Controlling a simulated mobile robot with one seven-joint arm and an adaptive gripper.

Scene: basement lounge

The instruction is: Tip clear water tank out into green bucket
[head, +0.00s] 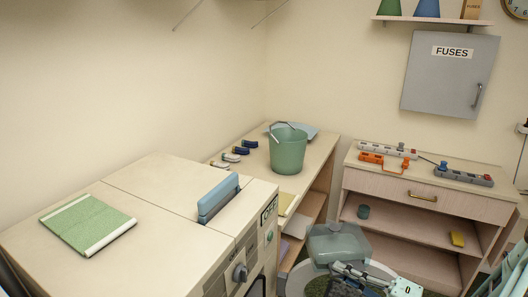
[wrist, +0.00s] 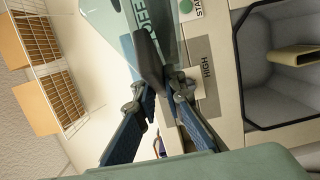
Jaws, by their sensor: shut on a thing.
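The clear water tank (head: 340,245) is a see-through, blue-green box in the lower middle of the head view, in front of the shelf unit. In the wrist view the tank's clear wall (wrist: 118,22) shows at the top, with a dark grip part (wrist: 148,62) on it. My gripper (wrist: 165,85) is shut on that dark part, and it shows below the tank in the head view (head: 348,271). I cannot tell what is inside the tank. The green bucket (head: 288,152) stands upright on the wooden bench, its handle raised. The bucket is apart from the tank, farther back and left.
A white machine (head: 150,190) with a green pad (head: 87,222) and a blue-handled part (head: 218,198) stands left. Several small dark items (head: 232,157) lie left of the bucket. A low cabinet (head: 430,190) with power strips (head: 464,175) stands right.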

